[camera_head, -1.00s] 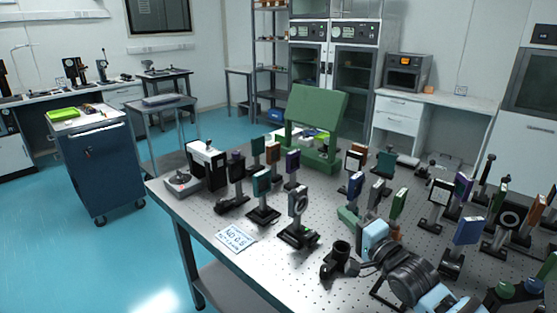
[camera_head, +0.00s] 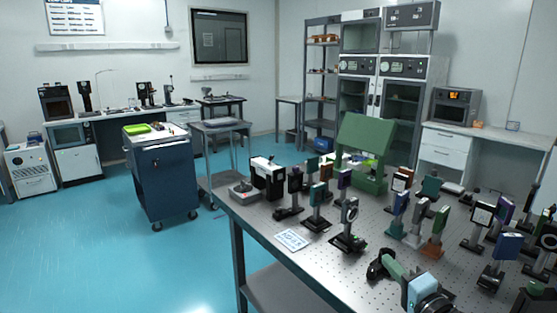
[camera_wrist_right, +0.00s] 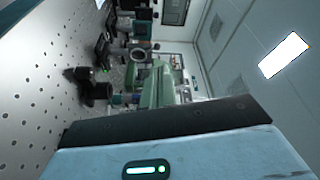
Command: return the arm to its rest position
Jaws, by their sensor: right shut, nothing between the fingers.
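My right gripper (camera_head: 422,290) is low in the head view, at the right, over the near part of the perforated optical table (camera_head: 300,268). Its light-blue housing shows there and also fills the bottom of the right wrist view, with a dark edge strip. The gripper is shut and holds nothing. Its fingertips are not clearly visible. A small black mount (camera_head: 380,265) stands on the table just left of the gripper. My left gripper is not in view.
Several optic posts (camera_head: 348,228) crowd the table, with a green board (camera_head: 366,138) behind them. A white label card (camera_head: 291,240) lies near the left edge. A blue cart (camera_head: 162,180) stands on the open floor (camera_head: 90,250) to the left.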

